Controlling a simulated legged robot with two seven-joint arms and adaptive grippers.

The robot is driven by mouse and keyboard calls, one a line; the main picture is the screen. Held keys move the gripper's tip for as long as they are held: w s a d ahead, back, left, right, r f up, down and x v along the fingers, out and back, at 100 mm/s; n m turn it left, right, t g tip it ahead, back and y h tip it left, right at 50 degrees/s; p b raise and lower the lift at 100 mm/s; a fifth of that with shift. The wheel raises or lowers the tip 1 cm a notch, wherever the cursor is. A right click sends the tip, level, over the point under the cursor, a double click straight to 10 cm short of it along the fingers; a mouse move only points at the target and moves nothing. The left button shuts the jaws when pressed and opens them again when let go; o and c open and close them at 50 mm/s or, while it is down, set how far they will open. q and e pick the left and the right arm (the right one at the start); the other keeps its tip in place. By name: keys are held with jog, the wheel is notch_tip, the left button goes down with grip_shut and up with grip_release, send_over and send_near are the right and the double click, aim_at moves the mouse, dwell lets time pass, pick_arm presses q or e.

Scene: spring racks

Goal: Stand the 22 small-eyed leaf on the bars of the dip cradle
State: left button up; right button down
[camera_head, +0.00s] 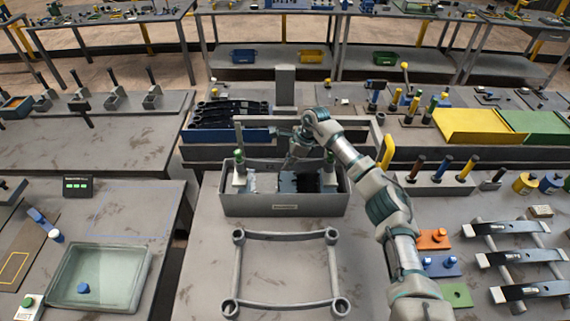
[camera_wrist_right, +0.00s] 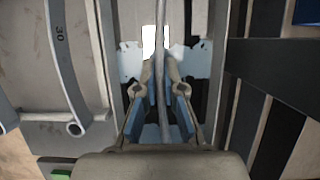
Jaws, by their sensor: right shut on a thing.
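My right gripper (camera_head: 291,162) reaches down over a grey open box (camera_head: 285,206) with a small label on its front. In the right wrist view its fingers (camera_wrist_right: 160,82) are shut on a thin grey leaf (camera_wrist_right: 161,115), seen edge-on. In the head view this leaf (camera_head: 262,165) spans the box between two pale green-topped posts (camera_head: 239,170). Its number and eyes cannot be read. I cannot tell whether it rests on the box's bars. The fingers and arm hide part of it. My left gripper is not in view.
A grey frame with round corner eyes (camera_head: 285,236) lies in front of the box. Another curved leaf marked 30 (camera_wrist_right: 67,65) shows in the wrist view. Dark leaves lie on a rack (camera_head: 497,228) at right. A glass tray (camera_head: 140,285) stands at left.

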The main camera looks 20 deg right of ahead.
jog(key=shift+w+r, duration=0.1)
jog(key=shift+r, duration=0.05)
jog(key=shift+f+b, duration=0.3)
jog(key=shift+f, duration=0.2)
jog(key=c, duration=1.2)
grip_release()
jog(key=shift+s+f, duration=0.2)
jog(key=o, duration=0.5)
jog(key=shift+w, duration=0.1)
jog(key=shift+r, duration=0.1)
jog(key=shift+r+p, duration=2.1)
jog(key=shift+r, duration=1.4)
